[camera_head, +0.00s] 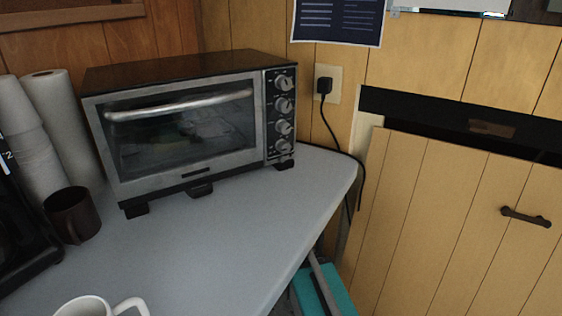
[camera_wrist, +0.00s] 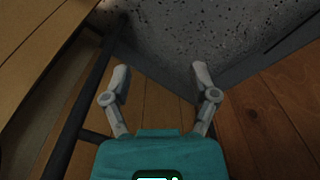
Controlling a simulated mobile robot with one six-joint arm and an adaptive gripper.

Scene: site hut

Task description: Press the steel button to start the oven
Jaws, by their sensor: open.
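The toaster oven (camera_head: 190,125) stands on the grey counter in the head view, its glass door shut under a steel handle (camera_head: 180,105). Its right-hand control panel (camera_head: 280,115) carries several round silvery knobs in a column. I cannot pick out a separate steel button there. My gripper (camera_wrist: 160,77) is open and empty in the wrist view, its two grey fingers spread wide. In the head view a teal part of my arm shows low, beside the counter's right edge, well below and apart from the oven. The oven is not recognisable in the wrist view.
A black plug (camera_head: 325,86) and cord hang right of the oven. Paper rolls (camera_head: 62,115), a dark mug (camera_head: 72,214) and a white mug (camera_head: 84,306) stand left and in front. The counter (camera_head: 225,230) before the oven is clear. A handled wooden panel (camera_head: 450,220) stands right.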

